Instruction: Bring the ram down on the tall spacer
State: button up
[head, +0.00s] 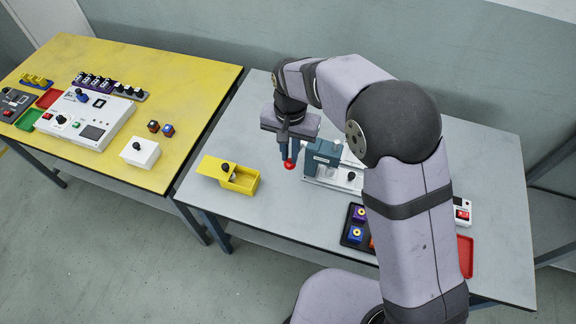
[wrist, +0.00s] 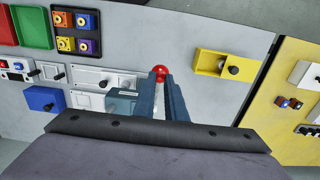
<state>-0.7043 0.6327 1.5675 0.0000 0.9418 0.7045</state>
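The press (head: 322,155) is a grey-blue body on a white base (head: 318,182), partly hidden behind my arm in the head view. In the wrist view its body (wrist: 121,102) is left of my fingers. A red ball knob (head: 289,165) is at the left of the press. My gripper (head: 291,156) points down at this knob. In the wrist view the knob (wrist: 160,70) sits between my fingertips (wrist: 161,80), which are about a ball's width apart. I cannot tell whether they press on it. The ram and the tall spacer cannot be made out.
A yellow box (head: 240,181) with its lid slid aside stands left of the press. A dark tray (head: 353,238) with coloured blocks and a red tray (head: 465,256) lie at the front right. A yellow table (head: 150,75) with panels stands at the left. Bare grey tabletop surrounds the yellow box.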

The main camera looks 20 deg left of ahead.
aim_at(289, 165)
jog(key=shift+f, duration=0.55)
jog(key=shift+s+f+b, duration=0.15)
jog(key=shift+f+b, duration=0.2)
jog(key=shift+s+f, duration=0.1)
jog(key=shift+f, duration=0.2)
jog(key=shift+s+f+b, duration=0.2)
jog(key=shift+f+b, duration=0.3)
jog(key=shift+f, duration=0.05)
dwell(0.4)
jog(key=shift+s+f, duration=0.1)
jog(key=shift+f, duration=0.25)
jog(key=shift+s+f+b, duration=0.15)
jog(key=shift+f+b, duration=0.5)
jog(key=shift+f, duration=0.15)
jog(key=shift+r, duration=0.1)
dwell(0.9)
